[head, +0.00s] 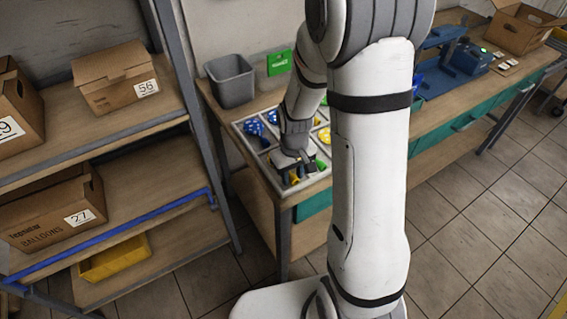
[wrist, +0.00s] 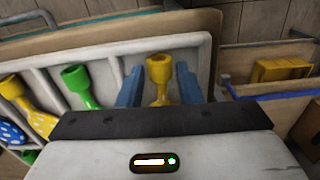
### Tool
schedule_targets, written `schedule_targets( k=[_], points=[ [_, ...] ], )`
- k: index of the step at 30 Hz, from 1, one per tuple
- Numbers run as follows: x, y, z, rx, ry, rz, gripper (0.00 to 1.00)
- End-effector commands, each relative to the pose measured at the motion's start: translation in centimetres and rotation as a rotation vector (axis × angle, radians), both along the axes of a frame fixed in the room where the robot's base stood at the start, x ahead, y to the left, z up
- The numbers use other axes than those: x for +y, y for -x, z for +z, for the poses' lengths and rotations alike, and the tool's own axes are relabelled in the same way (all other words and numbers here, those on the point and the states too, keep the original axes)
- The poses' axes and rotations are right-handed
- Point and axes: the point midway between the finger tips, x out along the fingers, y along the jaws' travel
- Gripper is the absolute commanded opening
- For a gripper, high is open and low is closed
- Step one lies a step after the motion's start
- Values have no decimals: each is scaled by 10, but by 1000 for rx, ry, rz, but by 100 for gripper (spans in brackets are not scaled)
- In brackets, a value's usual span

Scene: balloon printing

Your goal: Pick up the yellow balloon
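A yellow balloon (wrist: 159,70) lies in a compartment at the end of the white divided tray (wrist: 203,47), its flared neck toward the top of the wrist view. My gripper (wrist: 158,83) is open, with one blue finger on each side of this balloon. Small gaps seem to show, and I cannot tell whether either finger touches it. The lower part of the balloon is hidden by the gripper body. In the head view my gripper (head: 291,163) is low over the near end of the tray (head: 248,143).
A green balloon (wrist: 80,84) and another yellow balloon (wrist: 38,119) lie in compartments to the left. Tray dividers and rim stand close to the fingers. In the head view a grey bin (head: 231,82) stands behind the tray, and shelves with cardboard boxes (head: 116,77) are at left.

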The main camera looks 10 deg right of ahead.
Motion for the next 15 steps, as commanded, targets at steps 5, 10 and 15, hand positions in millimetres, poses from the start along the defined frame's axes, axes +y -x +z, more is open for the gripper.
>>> schedule_targets(
  k=[5, 10, 15],
  points=[
    [0, 0, 0, 0, 0, 0, 17],
    [0, 0, 0, 0, 0, 1, 10],
    [0, 0, 0, 0, 0, 1, 10]
  ],
)
